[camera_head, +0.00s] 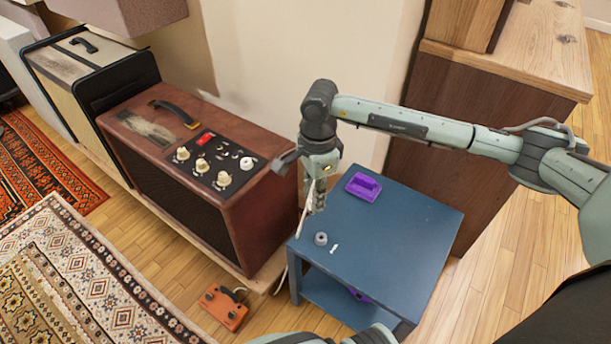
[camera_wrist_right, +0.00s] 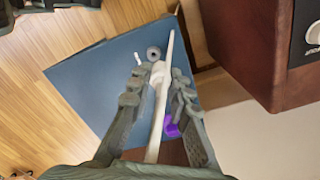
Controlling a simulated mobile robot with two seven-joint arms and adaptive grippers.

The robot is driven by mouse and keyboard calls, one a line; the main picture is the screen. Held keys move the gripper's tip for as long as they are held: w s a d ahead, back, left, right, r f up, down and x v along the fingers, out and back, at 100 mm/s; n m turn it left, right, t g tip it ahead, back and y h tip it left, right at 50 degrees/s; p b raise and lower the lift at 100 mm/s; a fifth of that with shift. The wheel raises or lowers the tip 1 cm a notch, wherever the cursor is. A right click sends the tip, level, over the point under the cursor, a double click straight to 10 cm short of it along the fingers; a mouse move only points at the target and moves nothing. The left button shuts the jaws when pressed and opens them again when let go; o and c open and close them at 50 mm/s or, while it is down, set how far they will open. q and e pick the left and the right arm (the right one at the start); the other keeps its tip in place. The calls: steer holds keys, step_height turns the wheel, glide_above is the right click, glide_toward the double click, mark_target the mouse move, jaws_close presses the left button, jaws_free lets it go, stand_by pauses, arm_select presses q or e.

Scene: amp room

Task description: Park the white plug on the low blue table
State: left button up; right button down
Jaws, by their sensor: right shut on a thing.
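The low blue table (camera_head: 385,245) stands right of the brown amplifier. My right gripper (camera_head: 316,208) points down over the table's left part. It is shut on the white plug (camera_wrist_right: 160,80), which sits between its fingers (camera_wrist_right: 158,95) in the right wrist view. The plug is long and pale, with a thin end reaching past the fingertips. The blue tabletop (camera_wrist_right: 88,85) lies beyond it. I cannot tell the exact gap to the tabletop. My left gripper is not visible.
The table holds a purple object (camera_head: 363,186), a small grey ring (camera_head: 321,239) and a small white piece (camera_head: 334,247). The brown amplifier (camera_head: 190,165) stands close left. An orange pedal (camera_head: 223,307) lies on the floor. The table's right half is clear.

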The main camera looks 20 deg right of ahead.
arm_select(q)
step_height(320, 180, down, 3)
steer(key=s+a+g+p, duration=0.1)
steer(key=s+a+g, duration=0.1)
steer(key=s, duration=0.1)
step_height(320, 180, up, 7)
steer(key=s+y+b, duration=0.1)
steer(key=b, duration=0.2)
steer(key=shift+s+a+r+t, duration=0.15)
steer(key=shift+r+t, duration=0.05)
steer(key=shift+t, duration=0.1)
arm_select(e)
steer(key=shift+s+d+f+m, duration=0.2)
steer(key=shift+d+f+m, duration=0.15)
steer(key=shift+f+m, duration=0.9)
steer(key=shift+s+d+f+m, duration=0.2)
steer(key=shift+d+f+m, duration=0.15)
steer(key=shift+f+m, duration=0.95)
steer(key=shift+s+d+f+m, duration=0.2)
steer(key=shift+d+f+m, duration=0.15)
steer(key=shift+f+m, duration=0.9)
steer(key=shift+f+n, duration=0.3)
arm_select(q)
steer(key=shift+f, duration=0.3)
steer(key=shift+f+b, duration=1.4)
steer(key=shift+b, duration=0.3)
arm_select(e)
steer(key=shift+f, duration=1.75)
